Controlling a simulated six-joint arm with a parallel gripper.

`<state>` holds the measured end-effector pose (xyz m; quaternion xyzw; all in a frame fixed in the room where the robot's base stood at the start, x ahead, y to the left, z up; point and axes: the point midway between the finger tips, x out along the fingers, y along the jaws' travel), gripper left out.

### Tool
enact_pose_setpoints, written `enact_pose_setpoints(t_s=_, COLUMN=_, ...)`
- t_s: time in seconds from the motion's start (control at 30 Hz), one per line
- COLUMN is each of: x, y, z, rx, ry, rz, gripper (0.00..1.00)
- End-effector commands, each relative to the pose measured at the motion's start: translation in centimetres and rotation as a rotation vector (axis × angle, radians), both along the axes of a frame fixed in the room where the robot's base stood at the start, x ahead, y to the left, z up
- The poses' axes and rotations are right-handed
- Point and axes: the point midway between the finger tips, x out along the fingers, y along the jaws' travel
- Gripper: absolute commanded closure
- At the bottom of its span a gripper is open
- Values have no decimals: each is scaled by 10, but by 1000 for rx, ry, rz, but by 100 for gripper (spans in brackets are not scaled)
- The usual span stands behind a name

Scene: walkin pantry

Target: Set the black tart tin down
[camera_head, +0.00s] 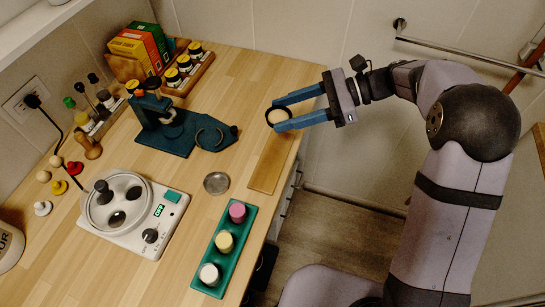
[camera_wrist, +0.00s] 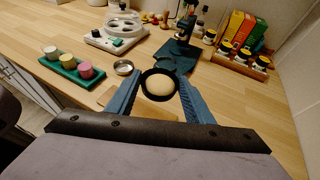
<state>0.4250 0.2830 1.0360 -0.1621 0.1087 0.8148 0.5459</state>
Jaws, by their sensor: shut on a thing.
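The black tart tin (camera_head: 268,119) is a small round dark ring with a pale cream filling or base inside. It also shows in the wrist view (camera_wrist: 147,75). My gripper (camera_head: 279,115) is shut on the tin, with one blue finger at each side of its rim. In the wrist view my gripper (camera_wrist: 160,84) holds the tin between the fingertips, roughly level. The tin is near the table's right edge, by the far end of a narrow wooden board (camera_head: 268,168). I cannot tell how high it is above the surface.
A small silver dish (camera_head: 216,183) lies left of the board. A green tray (camera_head: 223,257) with pink, yellow and white pots stands in front. A blue stand (camera_head: 160,128), a white hotplate-like device (camera_head: 150,238) and spice jars crowd the left and back. The back right tabletop is clear.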

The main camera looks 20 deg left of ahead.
Motion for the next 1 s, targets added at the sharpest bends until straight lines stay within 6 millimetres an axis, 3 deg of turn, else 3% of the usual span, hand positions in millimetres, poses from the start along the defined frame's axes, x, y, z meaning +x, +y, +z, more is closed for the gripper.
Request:
enact_pose_setpoints(t_s=0.23, x=-3, y=0, z=-3, rx=-1, ry=2, rz=5, gripper=74)
enact_pose_setpoints(t_s=0.6, x=-3, y=0, z=-53, rx=-1, ry=3, rz=4, gripper=74)
enact_pose_setpoints(t_s=1.0, x=-3, y=0, z=-70, rx=-1, ry=2, rz=3, gripper=74)
